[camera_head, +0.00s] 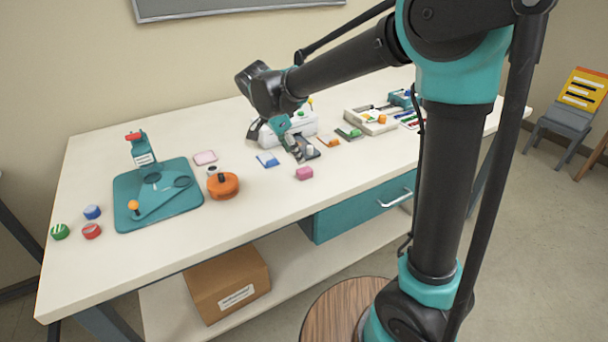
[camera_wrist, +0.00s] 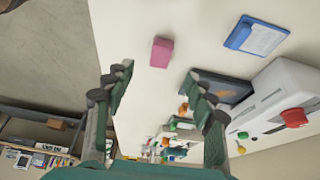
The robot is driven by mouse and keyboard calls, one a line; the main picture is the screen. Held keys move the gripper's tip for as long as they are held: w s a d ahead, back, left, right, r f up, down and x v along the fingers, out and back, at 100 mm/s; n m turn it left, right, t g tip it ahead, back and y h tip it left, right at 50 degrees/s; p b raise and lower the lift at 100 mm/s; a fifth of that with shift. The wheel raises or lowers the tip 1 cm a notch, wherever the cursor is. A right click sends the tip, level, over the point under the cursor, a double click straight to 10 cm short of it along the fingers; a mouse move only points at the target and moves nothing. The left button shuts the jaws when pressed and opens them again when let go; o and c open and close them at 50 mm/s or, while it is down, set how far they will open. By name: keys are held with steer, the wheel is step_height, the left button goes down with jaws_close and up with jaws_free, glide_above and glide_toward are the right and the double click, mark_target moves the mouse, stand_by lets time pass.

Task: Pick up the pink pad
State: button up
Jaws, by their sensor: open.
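A small pink block-like pad (camera_head: 304,173) lies on the white table near its front edge. It also shows in the wrist view as a pink block (camera_wrist: 161,52), beyond my fingertips and roughly between them. A second, flat pink piece (camera_head: 205,157) with a paler middle lies further left, behind the orange round item. My gripper (camera_head: 301,150) is above the table, behind and slightly left of the pink block. In the wrist view my gripper (camera_wrist: 157,80) is open and empty, its two fingers wide apart.
A white laminator-like machine (camera_wrist: 288,85) and a blue pad (camera_wrist: 256,37) are close by. The teal board (camera_head: 160,210) and orange round item (camera_head: 223,186) stand left. Trays with small parts (camera_head: 372,119) are to the right. Table in front of the pink block is clear.

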mark_target(304, 170)
steer(key=x, duration=0.9)
steer(key=shift+w+d, duration=0.15)
steer(key=shift+w, duration=0.05)
steer(key=shift+c, duration=0.6)
steer(key=shift+r, duration=0.1)
steer(key=c, duration=0.9)
